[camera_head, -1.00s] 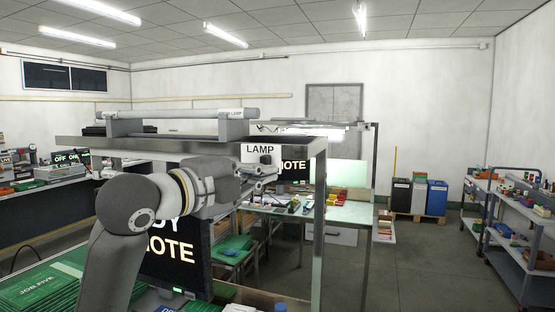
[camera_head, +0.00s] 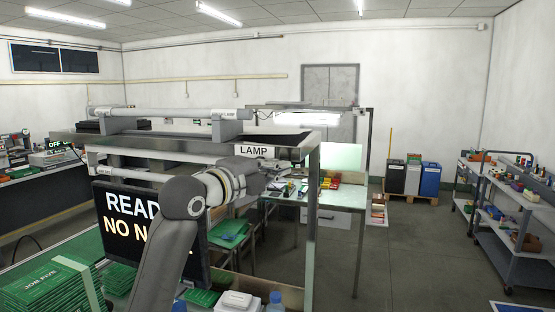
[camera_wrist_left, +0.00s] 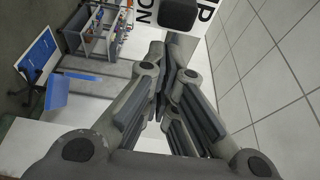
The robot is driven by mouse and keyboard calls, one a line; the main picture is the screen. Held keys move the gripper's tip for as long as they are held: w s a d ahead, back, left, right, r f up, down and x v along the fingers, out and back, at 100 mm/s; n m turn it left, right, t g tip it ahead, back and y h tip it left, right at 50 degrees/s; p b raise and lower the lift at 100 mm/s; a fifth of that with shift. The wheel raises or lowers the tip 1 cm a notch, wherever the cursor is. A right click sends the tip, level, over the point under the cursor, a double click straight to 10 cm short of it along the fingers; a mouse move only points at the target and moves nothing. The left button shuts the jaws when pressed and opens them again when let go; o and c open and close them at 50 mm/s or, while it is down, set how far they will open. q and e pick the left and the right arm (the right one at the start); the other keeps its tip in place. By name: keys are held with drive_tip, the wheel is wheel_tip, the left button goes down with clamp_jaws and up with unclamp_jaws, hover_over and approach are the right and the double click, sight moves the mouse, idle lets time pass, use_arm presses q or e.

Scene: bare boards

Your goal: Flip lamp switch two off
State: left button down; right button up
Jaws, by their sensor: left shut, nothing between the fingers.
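A white LAMP label (camera_head: 254,151) is on the front edge of the overhead shelf (camera_head: 180,144) in the head view. My left gripper (camera_head: 282,176) is just below and right of it, its fingertips small and hard to make out. In the left wrist view, the fingers (camera_wrist_left: 163,85) are shut with nothing between them. Beyond the fingertips, a dark switch-like block (camera_wrist_left: 179,14) sits on a white plate with ON lettering and part of a large P. I cannot tell the switch's position or whether the fingers touch it. My right gripper is not in view.
A dark screen (camera_head: 122,218) reading READY hangs under the shelf. Green booklets (camera_head: 48,289) lie on the bench at lower left. A shelf post (camera_head: 311,235) stands right of my arm. A shelved cart (camera_head: 508,210) is at far right, with open floor before it.

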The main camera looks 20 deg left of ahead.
use_arm(q)
drive_tip(key=a, duration=0.6)
drive_tip(key=shift+b, duration=0.3)
idle(0.4)
drive_tip(key=shift+r, duration=0.1)
